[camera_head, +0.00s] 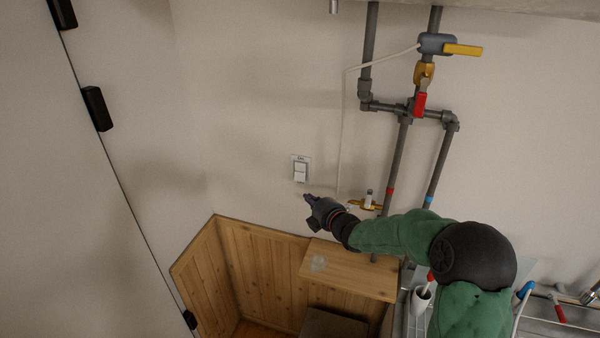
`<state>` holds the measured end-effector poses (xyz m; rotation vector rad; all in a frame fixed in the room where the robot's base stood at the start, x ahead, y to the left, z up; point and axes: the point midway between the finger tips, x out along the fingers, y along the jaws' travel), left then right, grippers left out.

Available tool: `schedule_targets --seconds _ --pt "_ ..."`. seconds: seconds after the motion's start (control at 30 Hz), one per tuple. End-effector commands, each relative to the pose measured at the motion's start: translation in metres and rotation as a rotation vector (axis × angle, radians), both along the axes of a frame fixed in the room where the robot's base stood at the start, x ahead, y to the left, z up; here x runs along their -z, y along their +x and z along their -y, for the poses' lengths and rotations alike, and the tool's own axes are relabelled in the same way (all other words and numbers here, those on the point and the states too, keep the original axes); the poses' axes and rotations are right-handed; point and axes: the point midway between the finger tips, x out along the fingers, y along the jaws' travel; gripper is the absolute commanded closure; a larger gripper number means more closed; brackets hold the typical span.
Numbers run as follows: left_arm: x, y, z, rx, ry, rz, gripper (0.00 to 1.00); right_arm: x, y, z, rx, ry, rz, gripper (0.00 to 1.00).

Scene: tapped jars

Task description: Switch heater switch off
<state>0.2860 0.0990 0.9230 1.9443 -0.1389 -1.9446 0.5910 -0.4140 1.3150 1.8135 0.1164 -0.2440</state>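A small white wall switch (300,173) is on the pale wall, with a label plate above it marked with short dark text, perhaps "On". My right gripper (308,199) is just below the switch in the picture, pointing up and left toward the wall. It looks apart from the switch, but the depth is hard to judge. Its fingers are dark and small, and I cannot tell whether they are open or shut. Nothing shows in it. My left gripper is out of view.
Grey pipes (398,160) with a red-handled valve (420,104) and a yellow-handled valve (462,50) run down the wall at right. A brass tap (366,205) is beside my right wrist. A wooden shelf (345,270) lies below. The wall left of the switch is clear.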

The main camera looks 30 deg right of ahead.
Motion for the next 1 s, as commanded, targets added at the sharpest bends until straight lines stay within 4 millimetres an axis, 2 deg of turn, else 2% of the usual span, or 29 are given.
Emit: schedule_targets --seconds 0.1,0.53,1.0 --pt "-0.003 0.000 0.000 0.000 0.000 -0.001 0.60 -0.008 -0.001 0.003 -0.002 -0.024 0.008 1.00" --pt "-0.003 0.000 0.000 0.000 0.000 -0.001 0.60 -0.006 0.006 0.003 -0.003 -0.021 0.008 1.00" --pt "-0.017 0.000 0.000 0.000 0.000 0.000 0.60 0.008 0.067 0.005 -0.004 -0.020 0.007 1.00"
